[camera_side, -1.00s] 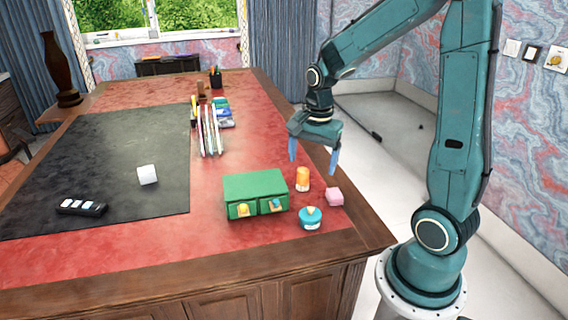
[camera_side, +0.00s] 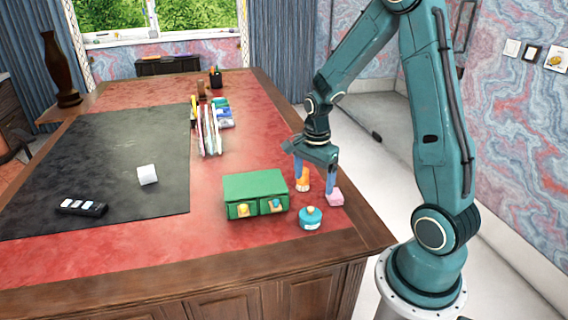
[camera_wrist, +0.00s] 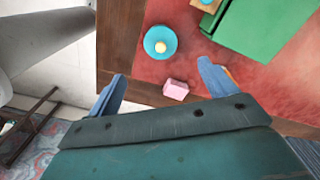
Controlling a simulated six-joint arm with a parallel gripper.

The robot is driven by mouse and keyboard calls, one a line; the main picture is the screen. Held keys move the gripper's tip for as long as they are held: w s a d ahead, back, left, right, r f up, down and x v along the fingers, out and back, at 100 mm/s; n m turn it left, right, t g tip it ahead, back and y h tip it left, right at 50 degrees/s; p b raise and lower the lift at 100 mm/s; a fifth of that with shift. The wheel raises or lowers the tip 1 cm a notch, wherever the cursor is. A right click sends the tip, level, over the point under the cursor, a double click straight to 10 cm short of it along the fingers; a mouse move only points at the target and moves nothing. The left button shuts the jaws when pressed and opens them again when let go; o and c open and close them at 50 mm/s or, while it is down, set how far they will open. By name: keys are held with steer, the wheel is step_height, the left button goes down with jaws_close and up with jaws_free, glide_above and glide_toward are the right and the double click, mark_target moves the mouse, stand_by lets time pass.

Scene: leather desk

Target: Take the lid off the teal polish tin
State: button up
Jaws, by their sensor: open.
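The teal polish tin (camera_side: 310,222) stands near the front right corner of the desk, with its teal lid and a small yellowish knob on top. It also shows in the wrist view (camera_wrist: 160,42), seen from above, ahead of my gripper's fingers. My gripper (camera_side: 315,180) is open and empty, with its blue fingers pointing down. It is above and behind the tin, by the orange cylinder and the pink block. In the wrist view the two fingers (camera_wrist: 160,85) are spread wide, and the tin is not between them.
A pink block (camera_side: 335,200) and an orange cylinder (camera_side: 303,184) are close to the fingers. A green drawer box (camera_side: 255,188) stands left of the tin. The desk edge is close on the right. A dark mat (camera_side: 110,165) holds a white cube (camera_side: 147,174) and a black remote-like object (camera_side: 81,208).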

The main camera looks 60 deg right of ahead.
glide_above(311, 207)
steer(key=shift+s+a+f, duration=0.1)
steer(key=shift+s+f, duration=0.05)
steer(key=shift+f, duration=2.3)
steer(key=shift+f, duration=2.55)
steer(key=shift+c, duration=0.4)
steer(key=c, duration=1)
